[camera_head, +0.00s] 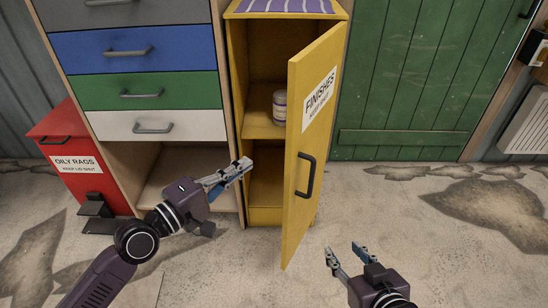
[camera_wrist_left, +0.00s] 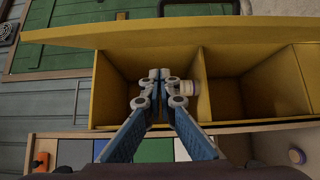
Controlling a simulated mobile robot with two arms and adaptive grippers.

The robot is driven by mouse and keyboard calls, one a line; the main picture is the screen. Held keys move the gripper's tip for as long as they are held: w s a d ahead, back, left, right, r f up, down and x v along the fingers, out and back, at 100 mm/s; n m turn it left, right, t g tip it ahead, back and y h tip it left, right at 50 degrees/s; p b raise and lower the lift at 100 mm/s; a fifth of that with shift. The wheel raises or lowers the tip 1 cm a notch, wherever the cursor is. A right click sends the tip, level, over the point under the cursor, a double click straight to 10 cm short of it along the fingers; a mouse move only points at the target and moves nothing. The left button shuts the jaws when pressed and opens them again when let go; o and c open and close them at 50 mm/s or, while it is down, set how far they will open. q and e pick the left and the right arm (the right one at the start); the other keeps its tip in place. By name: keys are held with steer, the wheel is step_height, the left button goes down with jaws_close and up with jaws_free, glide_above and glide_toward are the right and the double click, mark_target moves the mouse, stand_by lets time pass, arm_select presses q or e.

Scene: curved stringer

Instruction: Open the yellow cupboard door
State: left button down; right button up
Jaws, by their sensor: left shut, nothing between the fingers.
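The yellow cupboard door (camera_head: 310,140), labelled FINISHES, stands wide open in the head view, swung out from the cupboard's right side. It has a dark handle (camera_head: 306,175) on its outer face. The yellow cupboard (camera_head: 237,75) shows its shelves. In the left wrist view the door is a yellow strip (camera_wrist_left: 90,36) along the top. My left gripper (camera_head: 247,164) is shut and empty in front of the opening, left of the door and apart from it; its closed tips (camera_wrist_left: 160,76) show in the wrist view. My right gripper (camera_head: 345,249) is open and empty, right of the door's lower edge.
A pale jar (camera_head: 280,107) stands on the cupboard's shelf. A drawer unit (camera_head: 140,90) stands left of the cupboard, with a red OILY RAGS bin (camera_head: 75,145) beside it. A green door (camera_head: 420,75) is behind at right. The front right floor is mostly clear.

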arm_select(q)
steer(key=w+d, duration=0.2)
steer(key=d, duration=0.5)
steer(key=shift+w+d, duration=0.4)
arm_select(e)
steer(key=shift+f, duration=0.1)
